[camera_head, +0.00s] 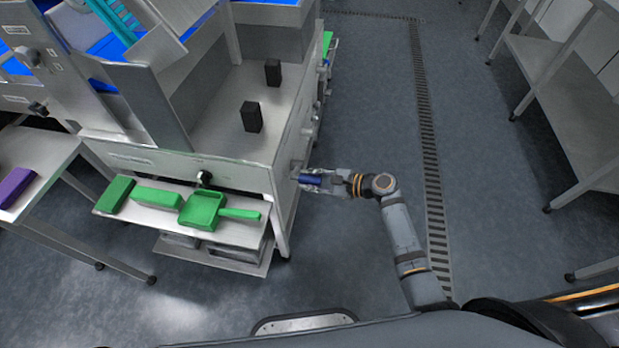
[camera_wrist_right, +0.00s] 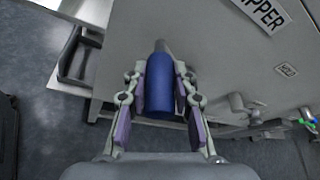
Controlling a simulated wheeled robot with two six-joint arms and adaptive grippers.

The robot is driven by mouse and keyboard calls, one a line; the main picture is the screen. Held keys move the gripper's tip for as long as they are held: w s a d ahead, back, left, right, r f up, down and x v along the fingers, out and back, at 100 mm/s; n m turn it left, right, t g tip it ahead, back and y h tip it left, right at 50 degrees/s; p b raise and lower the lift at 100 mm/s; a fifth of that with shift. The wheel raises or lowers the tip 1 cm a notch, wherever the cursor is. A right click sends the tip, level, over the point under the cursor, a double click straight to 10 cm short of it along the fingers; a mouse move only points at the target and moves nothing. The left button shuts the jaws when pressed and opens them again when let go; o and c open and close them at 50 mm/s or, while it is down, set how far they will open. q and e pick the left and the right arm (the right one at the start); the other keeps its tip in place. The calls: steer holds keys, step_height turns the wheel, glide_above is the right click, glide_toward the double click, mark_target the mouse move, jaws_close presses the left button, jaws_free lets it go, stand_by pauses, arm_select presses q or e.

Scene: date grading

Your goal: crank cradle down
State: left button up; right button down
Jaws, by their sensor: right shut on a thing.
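The crank handle is a dark blue cylinder (camera_head: 311,180) at the right side of the steel machine (camera_head: 231,165) in the head view. It also shows in the right wrist view (camera_wrist_right: 159,86), with a grey tip pointing toward the machine's panel. My right gripper (camera_head: 308,181) is shut on this blue handle, with one finger on each side of it in the right wrist view (camera_wrist_right: 158,100). The crank's arm behind the handle is mostly hidden. The cradle cannot be made out for certain. My left gripper is not in view.
A low shelf (camera_head: 150,215) holds green cleaning tools, including a dustpan (camera_head: 203,210). Two black blocks (camera_head: 251,117) stand on the machine's top. A purple block (camera_head: 15,186) lies on a side table at the left. Steel racks (camera_head: 566,100) stand at the right; the floor between is clear.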

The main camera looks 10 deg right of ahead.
steer(key=shift+w+r, duration=0.3)
steer(key=shift+r, duration=0.1)
steer(key=shift+d, duration=0.1)
steer(key=c, duration=1.5)
jaws_free()
steer(key=o, duration=0.4)
steer(key=shift+f, duration=0.2)
steer(key=shift+s, duration=0.1)
steer(key=v, duration=1.2)
